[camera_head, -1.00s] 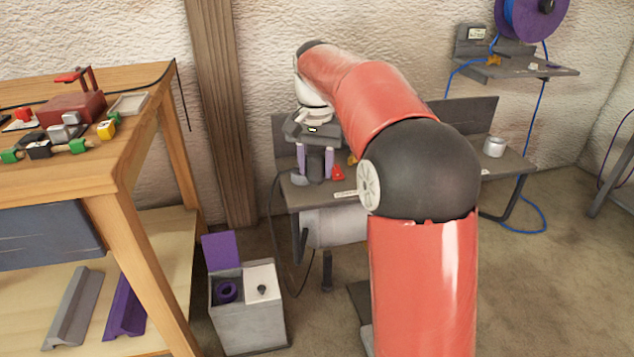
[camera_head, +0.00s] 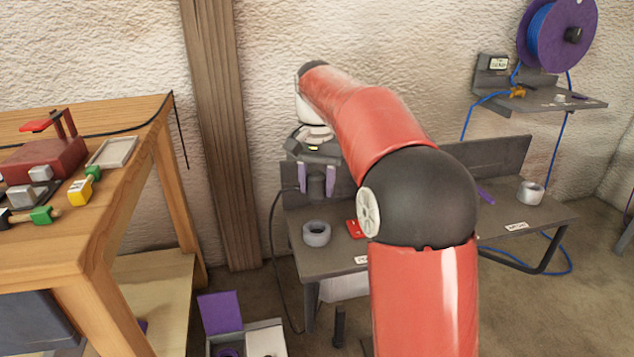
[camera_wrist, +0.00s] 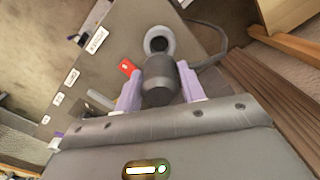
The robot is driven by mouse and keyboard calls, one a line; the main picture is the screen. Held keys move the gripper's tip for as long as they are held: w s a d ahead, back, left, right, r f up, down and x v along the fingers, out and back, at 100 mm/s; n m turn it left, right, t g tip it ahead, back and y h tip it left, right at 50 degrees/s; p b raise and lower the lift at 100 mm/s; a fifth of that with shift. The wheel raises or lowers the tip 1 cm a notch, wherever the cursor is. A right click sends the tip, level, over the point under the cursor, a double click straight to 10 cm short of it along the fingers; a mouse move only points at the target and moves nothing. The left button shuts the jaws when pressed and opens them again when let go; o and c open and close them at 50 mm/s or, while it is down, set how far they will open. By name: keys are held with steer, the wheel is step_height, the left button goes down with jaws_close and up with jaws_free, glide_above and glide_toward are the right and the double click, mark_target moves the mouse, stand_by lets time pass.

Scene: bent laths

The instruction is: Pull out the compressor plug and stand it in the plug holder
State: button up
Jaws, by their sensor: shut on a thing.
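My gripper (camera_head: 316,180) is shut on a dark grey plug, held between its two purple fingers. The plug (camera_wrist: 160,80) shows clearly in the wrist view, with its round end facing away from the wrist. A dark cable (camera_head: 274,225) hangs at the bench's left end and appears to lead up to the plug. A grey round cup with a dark hole (camera_head: 316,233), which looks like the plug holder, stands on the bench. It also shows just beyond the plug in the wrist view (camera_wrist: 170,33). The plug is apart from the cup, above and behind it in the head view.
The grey bench (camera_head: 420,255) carries a red piece (camera_head: 354,229) beside the cup, white labels, and a pale ring (camera_head: 530,193) at right. A wooden table (camera_head: 110,245) with small parts stands left. A bin with a purple lid (camera_head: 220,312) stands on the floor.

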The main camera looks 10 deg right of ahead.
steer(key=shift+f, duration=1.05)
step_height(320, 180, down, 4)
steer(key=b, duration=0.3)
steer(key=shift+f, duration=0.25)
steer(key=shift+f+b, duration=0.1)
steer(key=shift+b, duration=0.2)
steer(key=shift+p, duration=0.55)
steer(key=shift+f, duration=0.9)
stand_by(1.6)
steer(key=o, duration=1.4)
steer(key=shift+o, duration=0.3)
